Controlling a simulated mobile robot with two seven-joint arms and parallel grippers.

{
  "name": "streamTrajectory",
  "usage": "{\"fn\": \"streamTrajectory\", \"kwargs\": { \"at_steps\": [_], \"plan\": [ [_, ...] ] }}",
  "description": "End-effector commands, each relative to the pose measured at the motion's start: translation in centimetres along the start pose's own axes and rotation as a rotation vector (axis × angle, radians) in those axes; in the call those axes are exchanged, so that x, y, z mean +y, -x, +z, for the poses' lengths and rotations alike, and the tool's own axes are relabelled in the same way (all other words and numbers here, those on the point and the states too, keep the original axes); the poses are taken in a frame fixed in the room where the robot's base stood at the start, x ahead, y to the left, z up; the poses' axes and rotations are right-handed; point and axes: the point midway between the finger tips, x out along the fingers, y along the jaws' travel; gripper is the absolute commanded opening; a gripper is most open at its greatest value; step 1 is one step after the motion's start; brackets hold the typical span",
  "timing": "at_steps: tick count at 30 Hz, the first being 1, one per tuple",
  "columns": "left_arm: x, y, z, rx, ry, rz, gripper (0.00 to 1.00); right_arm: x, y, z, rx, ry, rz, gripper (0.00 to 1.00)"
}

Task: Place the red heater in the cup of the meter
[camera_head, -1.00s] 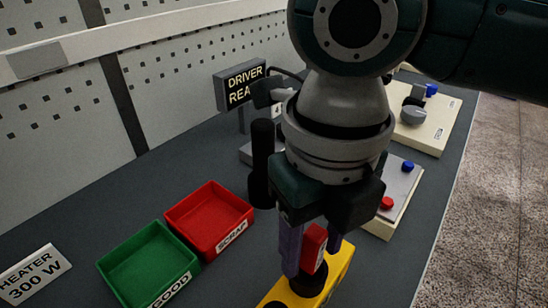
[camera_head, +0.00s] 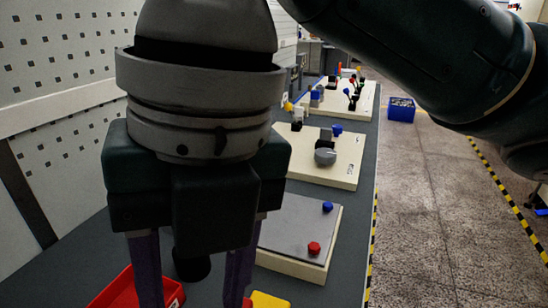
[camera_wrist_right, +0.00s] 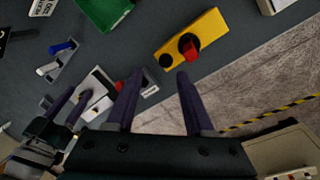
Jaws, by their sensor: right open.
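The yellow meter (camera_wrist_right: 210,32) lies on the dark bench in the right wrist view, and its corner shows at the bottom of the head view (camera_head: 268,300). The red heater (camera_wrist_right: 191,51) stands at the meter's round black cup (camera_wrist_right: 186,38), apparently in it; how deep it sits is unclear. My right gripper (camera_wrist_right: 158,72) is open and empty, its fingers apart from the heater. It fills the left of the head view (camera_head: 195,285). My left gripper (camera_wrist_right: 81,92) shows at the left of the right wrist view, its fingers seemingly apart.
A red bin (camera_head: 125,297) is at the lower left of the head view. A green bin (camera_wrist_right: 105,12) is at the top of the wrist view. A panel with blue and red knobs (camera_head: 290,228) and other boards (camera_head: 340,165) line the bench. Floor lies to the right.

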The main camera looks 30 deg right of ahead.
Motion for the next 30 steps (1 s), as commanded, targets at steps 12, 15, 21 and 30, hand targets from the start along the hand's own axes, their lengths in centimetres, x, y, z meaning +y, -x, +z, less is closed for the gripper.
{"fn": "streamTrajectory", "kwargs": {
  "at_steps": [12, 15, 21, 30],
  "plan": [
    [-0.1, 0.0, 0.0, -0.001, -0.004, -0.003, 0.50, -3.6, -5.9, -4.5, 0.040, -1.859, 0.365, 0.53],
    [-0.2, 0.0, 0.1, -0.001, -0.007, -0.006, 0.50, -7.6, -6.7, -5.8, -0.015, -2.243, 0.374, 0.53],
    [-0.3, 0.0, 0.1, -0.002, -0.011, -0.008, 0.50, -14.1, -7.1, -8.7, -0.179, -2.721, 0.382, 0.53],
    [-0.3, 0.0, 0.1, -0.002, -0.010, -0.008, 0.50, -15.4, -7.0, -9.3, -0.224, -2.809, 0.389, 0.53]
  ]
}}
